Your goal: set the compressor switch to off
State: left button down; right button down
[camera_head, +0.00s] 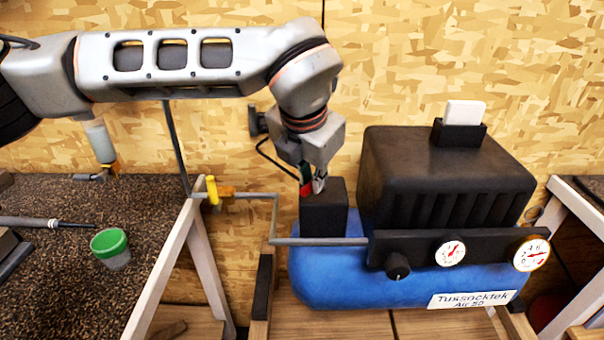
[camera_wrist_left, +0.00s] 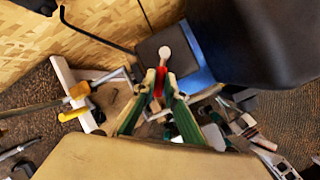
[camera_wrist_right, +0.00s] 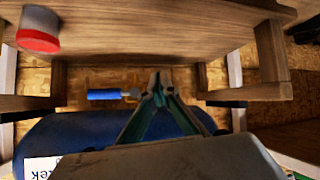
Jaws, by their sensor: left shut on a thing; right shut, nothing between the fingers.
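The compressor has a blue tank (camera_head: 345,287) and a black motor cover (camera_head: 440,175), and stands on a wooden stand. A black switch box (camera_head: 323,212) sits at the tank's left end. My left gripper (camera_head: 313,188) points down at its top and is shut on the red switch lever (camera_wrist_left: 158,83), which sits between the fingertips in the left wrist view. A round pale knob (camera_wrist_left: 165,52) shows just beyond the fingertips. Which way the lever is set cannot be told. My right gripper (camera_wrist_right: 160,86) is shut and empty near the blue tank (camera_wrist_right: 75,135); the head view does not show it.
A grey pipe (camera_head: 315,241) with a yellow-handled valve (camera_head: 212,190) runs to the compressor's front panel, which has a black knob (camera_head: 398,266) and two gauges. A blue-handled tool (camera_wrist_right: 103,95) and red-banded jar (camera_wrist_right: 38,30) show in the right wrist view.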

pick_arm(q)
jog(key=n, duration=0.1)
jog(key=d+n+y, duration=0.1)
jog(key=n, duration=0.1)
jog(key=shift+s+d+r+n+y, duration=0.1)
jog(key=shift+s+d+n+y, duration=0.2)
jog(key=shift+d+n+y, duration=0.4)
jog(key=shift+n, duration=0.5)
jog(key=shift+d+n+y, duration=0.35)
jog(key=shift+n+y, duration=0.05)
jog(key=shift+n, duration=0.5)
jog(key=shift+g, duration=0.3)
jog(key=c, duration=2.1)
grip_release()
jog(key=shift+s, duration=0.1)
jog(key=v, duration=1.2)
